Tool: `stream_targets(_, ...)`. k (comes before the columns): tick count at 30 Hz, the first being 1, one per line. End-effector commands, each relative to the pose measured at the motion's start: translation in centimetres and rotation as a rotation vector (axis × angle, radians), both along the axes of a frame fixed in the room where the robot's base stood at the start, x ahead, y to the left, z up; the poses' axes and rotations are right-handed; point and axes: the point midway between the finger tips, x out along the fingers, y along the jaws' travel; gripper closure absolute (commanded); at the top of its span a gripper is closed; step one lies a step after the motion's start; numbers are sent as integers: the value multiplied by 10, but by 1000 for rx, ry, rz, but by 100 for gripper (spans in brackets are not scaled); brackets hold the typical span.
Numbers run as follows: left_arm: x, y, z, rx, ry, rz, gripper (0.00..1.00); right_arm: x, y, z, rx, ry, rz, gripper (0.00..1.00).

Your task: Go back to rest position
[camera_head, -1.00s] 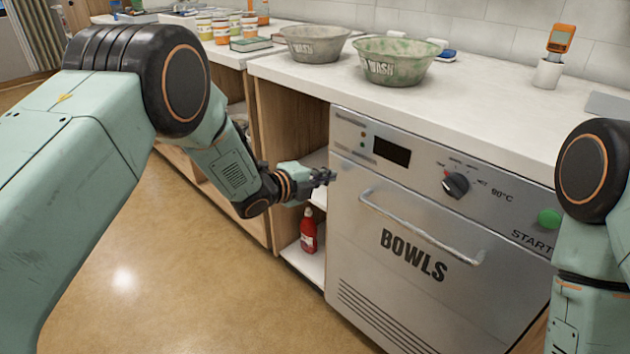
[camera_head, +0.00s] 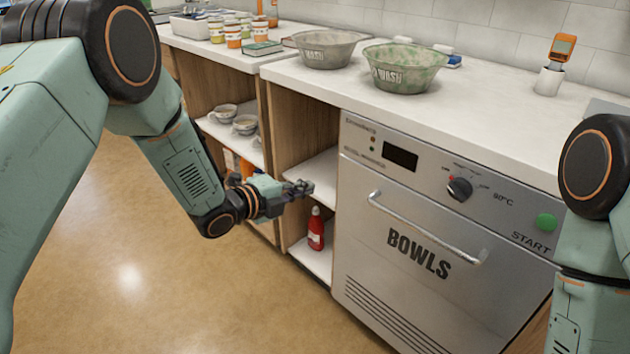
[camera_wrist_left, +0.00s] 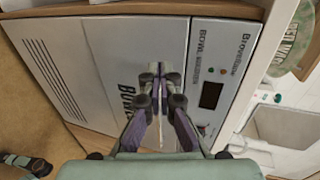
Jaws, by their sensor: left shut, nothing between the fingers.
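My left gripper (camera_head: 300,188) is shut and empty in the head view, in front of the open shelf to the left of the washer. In the left wrist view my left gripper (camera_wrist_left: 158,80) has its fingers together, pointing toward the washer front. My right arm stands at the right edge of the head view, and its gripper is out of the picture.
The closed bowl washer (camera_head: 420,250) stands under the white counter (camera_head: 330,85). A grey wash basin (camera_head: 326,52) and a green one (camera_head: 402,72) sit on top. A red bottle (camera_head: 316,232) stands on the lower shelf. Floor at left is clear.

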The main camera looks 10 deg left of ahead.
Motion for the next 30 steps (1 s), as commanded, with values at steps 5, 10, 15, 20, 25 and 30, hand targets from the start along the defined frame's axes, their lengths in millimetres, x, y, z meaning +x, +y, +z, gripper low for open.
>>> stream_targets(5,-9,6,2,-15,12,7,100,0,0,3,0,0,0,60)
stream_targets(10,-13,15,-9,-179,181,128,100,0,0,3,0,0,0,60)
stream_targets(15,-54,38,-57,-465,540,448,100,0,0,4,0,0,0,60)
stream_targets(20,-134,60,-114,-703,883,846,100,0,0,11,0,1,0,60)
stream_targets(25,-236,79,-155,-848,1128,1269,100,0,0,19,0,1,0,60)
stream_targets(30,-342,94,-170,-876,1263,1653,100,0,0,28,0,1,0,60)
